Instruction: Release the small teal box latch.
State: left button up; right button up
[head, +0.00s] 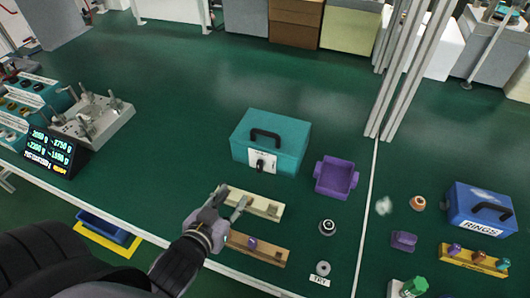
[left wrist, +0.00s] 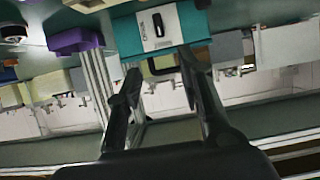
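The small teal box (head: 285,134) stands upright on the green bench top in the middle of the head view. Its lid is shut, with a black handle on top. A black latch (head: 260,166) sits on a white label on its front face. The box (left wrist: 187,22) and latch (left wrist: 158,25) also show at the top of the left wrist view, which looks upside down. My left gripper (head: 235,199) is in front of the box, apart from it, over a cream block strip. In the left wrist view the gripper (left wrist: 161,78) has its fingers spread and empty. My right gripper is not in view.
A purple bin (head: 337,178) stands right of the teal box. Cream (head: 262,205) and tan (head: 267,252) strips lie near my left gripper. A blue RINGS box (head: 478,210) is at right. A metal fixture (head: 95,120) and display (head: 52,150) are at left. Bench behind the box is clear.

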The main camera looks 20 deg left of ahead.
pick_arm(q)
send_near(258, 165)
jog(key=p+x, duration=0.1)
jog(key=x, duration=0.6)
jog(key=shift+w+f, duration=0.1)
jog(key=shift+w, duration=0.3)
jog(key=shift+w+f, duration=0.1)
jog(key=shift+w, duration=0.3)
jog(key=shift+f, duration=0.1)
grip_shut()
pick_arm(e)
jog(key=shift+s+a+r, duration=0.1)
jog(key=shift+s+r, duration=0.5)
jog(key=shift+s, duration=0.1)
